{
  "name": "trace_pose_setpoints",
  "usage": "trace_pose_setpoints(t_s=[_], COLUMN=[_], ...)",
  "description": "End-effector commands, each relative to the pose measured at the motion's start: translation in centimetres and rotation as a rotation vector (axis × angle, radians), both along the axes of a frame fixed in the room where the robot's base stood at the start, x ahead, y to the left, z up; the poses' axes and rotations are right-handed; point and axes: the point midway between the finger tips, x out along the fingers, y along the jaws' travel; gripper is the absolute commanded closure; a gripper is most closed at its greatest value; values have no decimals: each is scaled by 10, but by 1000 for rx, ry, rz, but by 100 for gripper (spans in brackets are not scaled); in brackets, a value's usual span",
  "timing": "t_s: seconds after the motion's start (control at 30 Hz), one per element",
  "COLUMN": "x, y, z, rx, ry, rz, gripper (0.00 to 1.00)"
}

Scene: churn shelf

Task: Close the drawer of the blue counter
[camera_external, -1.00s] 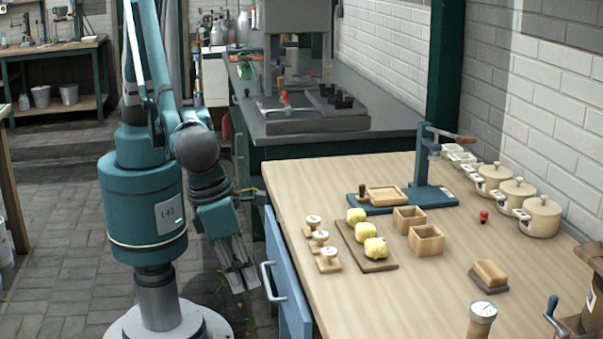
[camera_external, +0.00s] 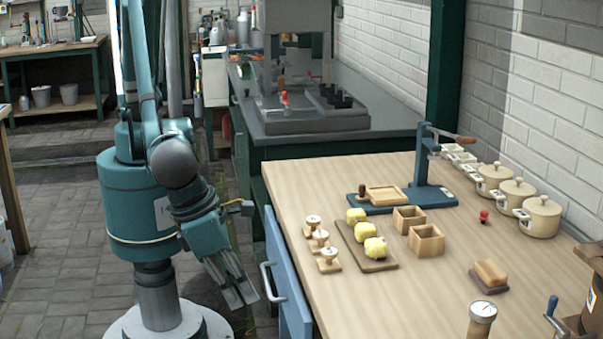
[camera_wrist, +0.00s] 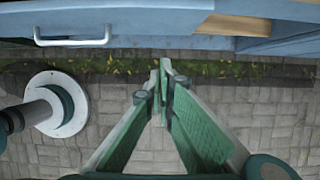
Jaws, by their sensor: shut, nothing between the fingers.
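The blue counter (camera_external: 302,312) has a wooden top. Its blue drawer front (camera_external: 283,262) stands out past the left edge of that top, with a pale bar handle (camera_external: 267,282). My gripper (camera_external: 243,300) is shut and empty, pointing down just left of the handle, apart from it in the picture. In the wrist view the fingertips (camera_wrist: 163,66) are together below the blue front (camera_wrist: 170,42). The handle (camera_wrist: 72,41) lies to their upper left. How far the drawer is out is hard to tell.
The wooden top (camera_external: 340,290) bears stamps (camera_external: 327,260), yellow lumps on a board (camera_external: 375,248), small wooden boxes (camera_external: 427,241), a blue press (camera_external: 421,190) and lidded pots (camera_external: 540,215). A grey-topped bench (camera_external: 370,122) stands behind. Paved floor (camera_external: 60,230) lies open at left.

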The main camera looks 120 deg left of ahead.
Motion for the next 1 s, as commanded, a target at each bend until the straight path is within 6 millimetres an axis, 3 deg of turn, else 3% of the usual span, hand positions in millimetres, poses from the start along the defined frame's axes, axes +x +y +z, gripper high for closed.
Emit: trace_pose_setpoints(t_s=[0.2,0.67,1.0], x=[11,12,19], y=[-19,-18,-10], z=[0,-3,-30], rx=[22,23,23], ry=[-25,-26,-27], rz=[0,0,1], gripper=[100,100,100])
